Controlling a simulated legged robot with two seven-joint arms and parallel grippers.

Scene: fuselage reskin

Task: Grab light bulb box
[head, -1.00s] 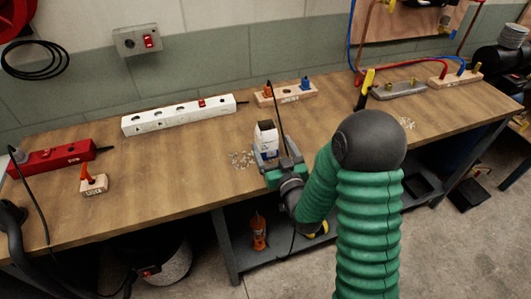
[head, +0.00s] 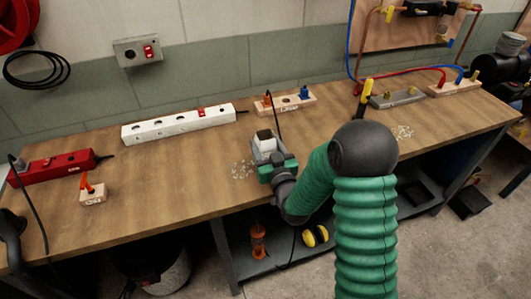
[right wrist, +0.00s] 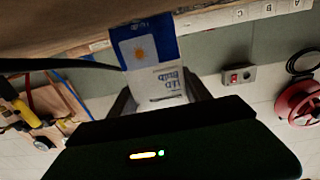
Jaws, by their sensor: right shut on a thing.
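The light bulb box (head: 264,136) is small and white with a blue end. In the head view it is at the middle of the workbench, with only its top part showing above my right gripper (head: 267,149). In the right wrist view the box (right wrist: 152,62) shows its blue panel with a yellow bulb picture and its white part with "LED" print. My right gripper's dark fingers stand on both sides of the box and are shut on it. I cannot tell whether the box touches the bench. My left gripper is not in view.
The wooden workbench (head: 180,178) carries a white power strip (head: 178,122) and a wooden connector block (head: 285,102) behind the box. A red power strip (head: 52,166) and a small block (head: 93,193) lie left.

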